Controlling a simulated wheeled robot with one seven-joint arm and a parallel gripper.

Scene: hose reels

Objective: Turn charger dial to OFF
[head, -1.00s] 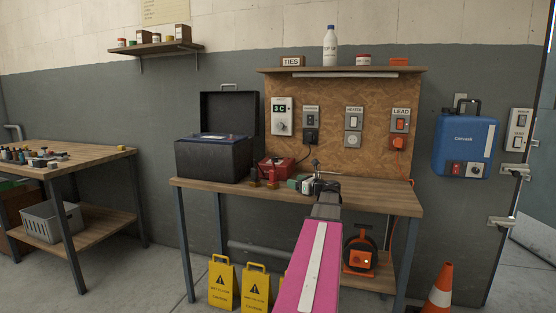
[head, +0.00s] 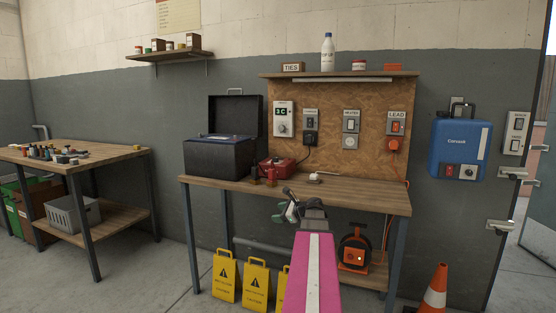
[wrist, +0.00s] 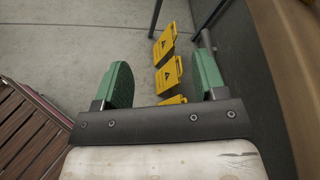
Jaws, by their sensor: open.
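A small red box (head: 277,167), which looks like the charger, sits on the workbench (head: 345,196) beside a black open-lidded box. A dark cable runs from near it up to a wall plug. I cannot make out a dial or its setting on it. My gripper (head: 289,212) is in front of the bench edge, lower than the red box, and apart from it. In the wrist view my gripper (wrist: 164,82) has its green fingers spread with nothing between them. The wrist view shows no charger.
The open-lidded black box (head: 219,158) stands left on the bench. A thermostat with a dial (head: 283,129) and switches hang on the board. A blue unit (head: 459,148) with its own knob hangs right. Yellow caution signs (head: 256,283) and a cone (head: 435,290) stand on the floor.

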